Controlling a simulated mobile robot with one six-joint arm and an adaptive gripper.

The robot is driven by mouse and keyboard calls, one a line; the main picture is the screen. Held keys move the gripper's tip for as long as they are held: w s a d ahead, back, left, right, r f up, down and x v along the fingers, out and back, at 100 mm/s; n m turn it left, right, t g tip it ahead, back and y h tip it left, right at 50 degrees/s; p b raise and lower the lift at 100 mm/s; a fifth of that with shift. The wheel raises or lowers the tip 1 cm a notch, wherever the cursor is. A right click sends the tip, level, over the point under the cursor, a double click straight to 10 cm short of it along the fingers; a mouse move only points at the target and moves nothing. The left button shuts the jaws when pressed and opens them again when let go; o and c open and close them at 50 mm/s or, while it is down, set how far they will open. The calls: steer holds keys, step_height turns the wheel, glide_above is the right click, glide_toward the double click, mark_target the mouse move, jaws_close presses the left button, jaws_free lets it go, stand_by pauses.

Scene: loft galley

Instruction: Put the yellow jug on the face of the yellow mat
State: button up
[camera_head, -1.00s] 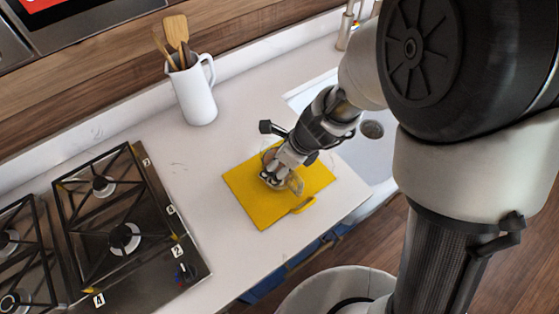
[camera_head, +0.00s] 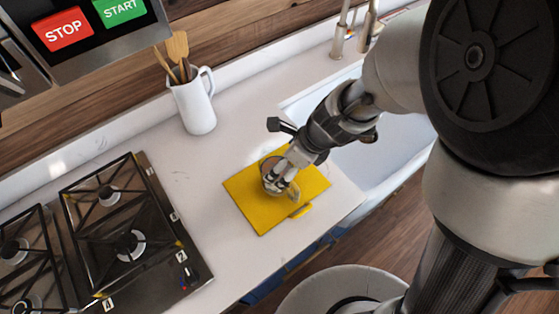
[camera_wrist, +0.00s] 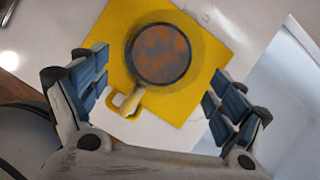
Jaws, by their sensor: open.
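The yellow mat (camera_head: 251,203) lies flat on the white counter and also shows in the wrist view (camera_wrist: 207,42). A jug (camera_wrist: 160,54) is seen from above over the mat, with a dark round rim, a mottled brown-orange inside and a pale yellowish handle (camera_wrist: 131,102). It looks upright and within the mat's edges. In the head view the jug (camera_head: 294,189) is partly hidden by my gripper (camera_head: 277,181). In the wrist view the fingers of my gripper (camera_wrist: 157,66) are spread wide, with visible gaps between them and the jug.
A white pitcher (camera_head: 193,105) with wooden utensils stands at the back of the counter. A gas hob (camera_head: 118,225) is at the left and a sink (camera_head: 383,140) at the right. A panel with STOP and START (camera_head: 66,30) is at top left. Counter between hob and mat is clear.

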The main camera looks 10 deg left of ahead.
steer(key=s+d+r+n+t+p, duration=0.1)
steer(key=s+d+r+n, duration=0.1)
steer(key=d+r+n, duration=0.4)
steer(key=s+d+r+n+p, duration=0.1)
steer(key=s+d+r+n, duration=0.2)
steer(key=r, duration=0.6)
steer(key=s+d+r+n+t+h, duration=0.2)
steer(key=s+d+r+n+h, duration=0.2)
steer(key=d+n, duration=0.8)
steer(key=s+r, duration=0.2)
steer(key=s, duration=0.2)
steer(key=shift+s+r+n, duration=0.15)
steer(key=shift+r+n, duration=0.05)
steer(key=shift+n, duration=0.1)
steer(key=shift+d, duration=0.1)
step_height(320, 180, down, 7)
steer(key=b, duration=0.7)
steer(key=shift+f+b, duration=0.15)
steer(key=shift+b, duration=0.15)
